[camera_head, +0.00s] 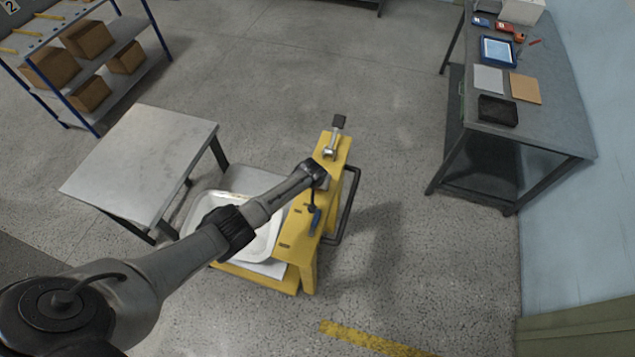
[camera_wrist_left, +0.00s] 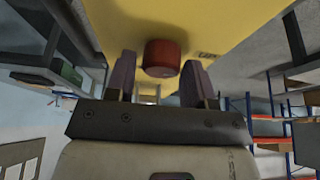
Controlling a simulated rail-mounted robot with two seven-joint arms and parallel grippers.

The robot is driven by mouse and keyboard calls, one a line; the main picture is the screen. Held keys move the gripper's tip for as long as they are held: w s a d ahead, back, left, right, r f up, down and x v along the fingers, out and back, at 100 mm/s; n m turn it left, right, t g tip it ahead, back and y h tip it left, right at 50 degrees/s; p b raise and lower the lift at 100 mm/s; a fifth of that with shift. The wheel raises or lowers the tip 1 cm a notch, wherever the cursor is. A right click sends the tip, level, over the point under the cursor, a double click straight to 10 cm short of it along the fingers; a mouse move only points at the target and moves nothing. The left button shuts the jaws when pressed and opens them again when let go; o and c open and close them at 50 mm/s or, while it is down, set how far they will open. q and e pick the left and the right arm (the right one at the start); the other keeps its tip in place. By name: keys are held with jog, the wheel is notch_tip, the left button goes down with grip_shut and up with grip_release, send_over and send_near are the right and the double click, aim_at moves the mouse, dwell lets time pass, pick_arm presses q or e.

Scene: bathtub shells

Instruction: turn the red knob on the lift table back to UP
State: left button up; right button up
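The yellow lift table (camera_head: 304,245) stands in the middle of the head view with a white tub shell (camera_head: 268,240) on it. The red knob (camera_wrist_left: 161,58) sticks out of the yellow panel in the left wrist view. It is hidden in the head view. My left gripper (camera_wrist_left: 158,80) is open, with one finger on each side of the knob and visible gaps between. A small dark label (camera_wrist_left: 208,54) is beside the knob, too small to read surely. My right gripper is not in view.
A grey table (camera_head: 145,160) stands left of the lift table. A black tube handle (camera_head: 350,205) juts out at its right. A workbench (camera_head: 545,110) with a tablet is at the right. A shelf with boxes (camera_head: 88,40) is at the back left. Floor between is clear.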

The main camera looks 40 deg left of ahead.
pick_arm(q)
jog(key=shift+o, duration=1.1)
jog(key=shift+s+r+p, duration=0.2)
jog(key=shift+r+p, duration=0.2)
jog(key=shift+r, duration=0.2)
jog(key=p+v, duration=0.1)
jog(key=v, duration=1.1)
jog(key=shift+r+p, duration=0.25)
jog(key=shift+p, duration=0.05)
jog(key=shift+s+d, duration=0.1)
